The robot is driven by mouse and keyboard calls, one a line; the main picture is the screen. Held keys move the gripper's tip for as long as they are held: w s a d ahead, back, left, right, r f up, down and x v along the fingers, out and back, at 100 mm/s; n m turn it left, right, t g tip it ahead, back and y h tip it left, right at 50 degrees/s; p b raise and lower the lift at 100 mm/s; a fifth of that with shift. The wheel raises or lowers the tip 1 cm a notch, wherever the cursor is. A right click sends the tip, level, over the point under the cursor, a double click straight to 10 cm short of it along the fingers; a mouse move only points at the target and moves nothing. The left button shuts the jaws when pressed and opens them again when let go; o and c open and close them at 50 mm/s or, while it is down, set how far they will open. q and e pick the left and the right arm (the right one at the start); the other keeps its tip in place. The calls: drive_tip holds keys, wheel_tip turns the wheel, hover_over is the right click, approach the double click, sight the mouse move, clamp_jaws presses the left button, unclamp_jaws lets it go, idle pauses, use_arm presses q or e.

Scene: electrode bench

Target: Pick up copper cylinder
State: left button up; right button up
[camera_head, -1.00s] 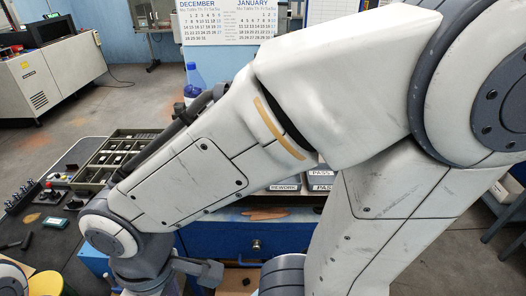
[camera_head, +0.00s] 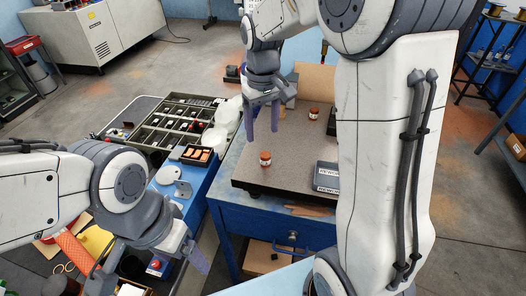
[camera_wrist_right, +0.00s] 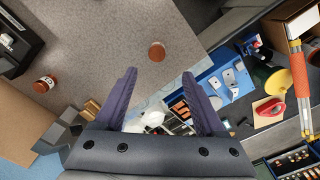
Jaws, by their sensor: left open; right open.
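A copper-brown cylinder (camera_head: 265,160) with a pale label stands upright near the left edge of the grey speckled board (camera_head: 250,178). A similar one (camera_head: 313,113) stands further back. In the right wrist view, the round copper top (camera_wrist_right: 157,51) of one shows beyond my fingertips, and a labelled one (camera_wrist_right: 45,84) shows at the left. My right gripper (camera_head: 262,132) is open and empty, pointing down above the board's left part, apart from both cylinders. It also shows in the right wrist view (camera_wrist_right: 163,78). My left gripper (camera_head: 192,254) is open at the lower left, away from the board.
A compartment tray (camera_head: 160,138) and a small black tray of orange pieces (camera_head: 197,155) stand left of the board. A dark box (camera_head: 327,176) sits at the board's front right. The board's middle is clear.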

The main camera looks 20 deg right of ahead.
hover_over(266, 154)
drive_tip(key=f, duration=0.4)
drive_tip(key=shift+w+a+f+p, duration=0.15)
drive_tip(key=shift+a+p, duration=0.15)
drive_tip(key=shift+a, duration=0.1)
drive_tip(key=f, duration=0.1)
drive_tip(key=f+p, duration=0.2)
drive_tip(key=f, duration=0.1)
drive_tip(key=shift+s+d+f, duration=0.1)
drive_tip(key=shift+s+d, duration=0.15)
drive_tip(key=shift+d, duration=0.1)
drive_tip(key=shift+f, duration=0.55)
drive_tip(key=shift+w, duration=0.1)
clamp_jaws()
